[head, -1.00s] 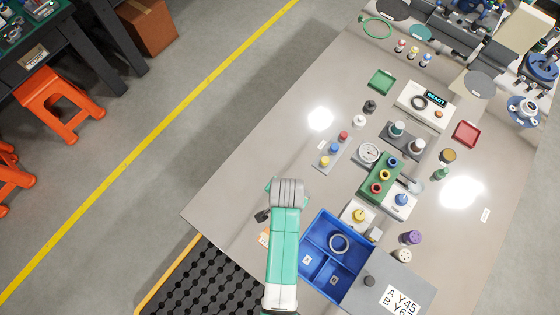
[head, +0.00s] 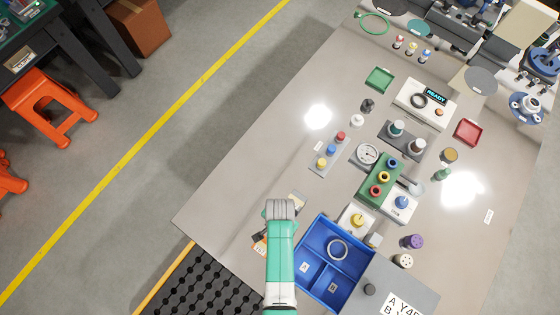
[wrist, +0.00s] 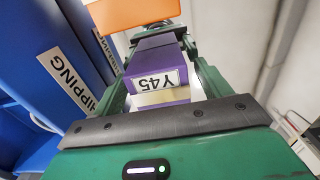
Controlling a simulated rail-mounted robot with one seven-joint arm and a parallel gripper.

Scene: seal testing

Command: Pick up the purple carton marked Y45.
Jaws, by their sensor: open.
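The purple carton (wrist: 152,74) shows in the wrist view, with a white label marked Y45 facing my camera. A pale band crosses it below the label, with more purple under that. My gripper (wrist: 150,48) is open, with one green finger on each side of the carton. I cannot tell whether either finger touches it. In the head view my arm's end is over the front left part of the table. The fingers are hidden there, and I cannot make out the carton.
In the wrist view a blue container (wrist: 45,80) labelled SHIPPING stands at the left, and an orange object (wrist: 130,14) lies beyond the carton. In the head view a blue divided tray (head: 312,290) is right of my arm. The table's left part is clear.

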